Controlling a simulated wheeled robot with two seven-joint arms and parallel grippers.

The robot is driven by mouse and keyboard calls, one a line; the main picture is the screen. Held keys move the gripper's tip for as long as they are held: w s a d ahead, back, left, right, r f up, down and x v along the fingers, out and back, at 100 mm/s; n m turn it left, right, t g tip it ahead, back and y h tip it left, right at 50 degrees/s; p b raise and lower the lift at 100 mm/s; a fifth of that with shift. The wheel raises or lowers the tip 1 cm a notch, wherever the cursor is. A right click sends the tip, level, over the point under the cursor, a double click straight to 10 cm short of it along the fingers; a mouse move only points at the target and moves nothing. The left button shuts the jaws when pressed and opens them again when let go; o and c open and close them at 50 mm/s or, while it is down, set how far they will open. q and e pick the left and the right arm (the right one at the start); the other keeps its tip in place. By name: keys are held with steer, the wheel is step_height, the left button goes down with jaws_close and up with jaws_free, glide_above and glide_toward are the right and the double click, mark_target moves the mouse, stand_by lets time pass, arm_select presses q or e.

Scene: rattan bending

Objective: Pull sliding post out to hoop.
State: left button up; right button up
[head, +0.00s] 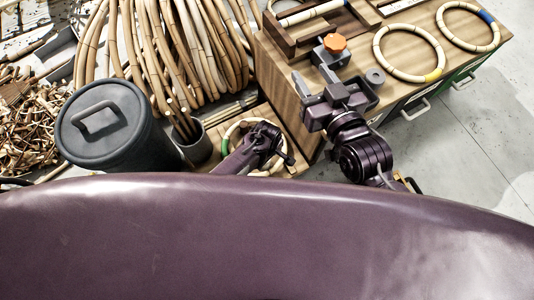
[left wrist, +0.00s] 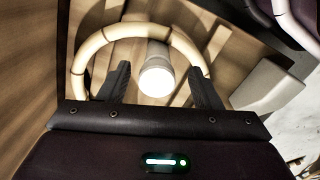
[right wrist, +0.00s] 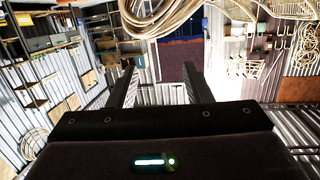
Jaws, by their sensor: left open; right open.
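A pale rattan hoop (left wrist: 91,45) lies on a wooden surface in the left wrist view. My left gripper (left wrist: 158,76) is open, with one finger on each side of the post in the picture. In the head view the hoop (head: 226,146), with a green band, is partly hidden by my left gripper (head: 267,141).
The wooden workbench (head: 284,75) at upper right carries an orange knob (head: 334,43), a grey ring (head: 375,77) and two finished hoops (head: 383,68). A lidded grey bin (head: 125,145), a small pot (head: 197,151) and rattan bundles (head: 165,45) crowd the left.

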arm_select(q)
steer(key=shift+r, duration=0.1)
step_height(320, 180, up, 2)
steer(key=shift+r+p, duration=0.25)
steer(key=shift+p, duration=0.55)
step_height(320, 180, up, 2)
steer(key=shift+r+p, duration=0.25)
steer(key=shift+p, duration=0.45)
steer(key=shift+r+p, duration=0.55)
steer(key=shift+r, duration=0.75)
arm_select(e)
steer(key=s+d+f+g+h, duration=0.2)
steer(key=s+f+g, duration=0.3)
steer(key=f, duration=0.2)
steer(key=s+d+f+g+h, duration=0.2)
steer(key=s+f+g, duration=0.3)
steer(key=f, duration=0.3)
steer(key=shift+s+d, duration=0.25)
steer(key=shift+s, duration=0.55)
